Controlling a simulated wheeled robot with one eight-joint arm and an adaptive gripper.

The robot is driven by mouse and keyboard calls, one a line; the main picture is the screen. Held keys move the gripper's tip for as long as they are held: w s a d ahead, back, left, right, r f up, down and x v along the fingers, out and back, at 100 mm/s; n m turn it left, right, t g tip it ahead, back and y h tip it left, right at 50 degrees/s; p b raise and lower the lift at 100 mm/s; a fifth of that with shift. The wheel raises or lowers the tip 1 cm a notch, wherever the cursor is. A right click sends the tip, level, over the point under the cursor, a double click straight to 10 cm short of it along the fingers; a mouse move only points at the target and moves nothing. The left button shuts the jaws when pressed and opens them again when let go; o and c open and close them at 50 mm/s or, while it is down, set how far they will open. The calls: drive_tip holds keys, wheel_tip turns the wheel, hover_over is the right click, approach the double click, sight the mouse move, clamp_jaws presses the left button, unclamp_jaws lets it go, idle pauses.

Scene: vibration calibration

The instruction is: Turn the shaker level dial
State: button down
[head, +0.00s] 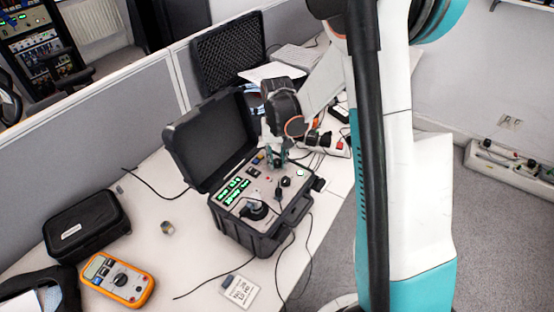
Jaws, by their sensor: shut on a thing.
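The shaker unit (236,222) is an open black case on the desk, with a grey panel, two green-lit displays (234,190) and several knobs and sockets. My gripper (275,162) points down at the back right part of the panel. Its fingers are shut on the shaker level dial, which they largely hide. A separate black knob (286,182) shows on the panel in front of the fingers. A round shaker head (256,208) with a metal piece on top sits at the panel's front.
Cables run around the case. A power strip (330,143) lies behind it. A grey partition (130,108) bounds the desk's back.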

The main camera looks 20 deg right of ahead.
sight(277, 161)
drive_tip(key=shift+n, duration=0.6)
drive_tip(key=c, duration=1.3)
unclamp_jaws()
drive_tip(key=shift+c, duration=0.2)
wheel_tip(277, 161, up, 12)
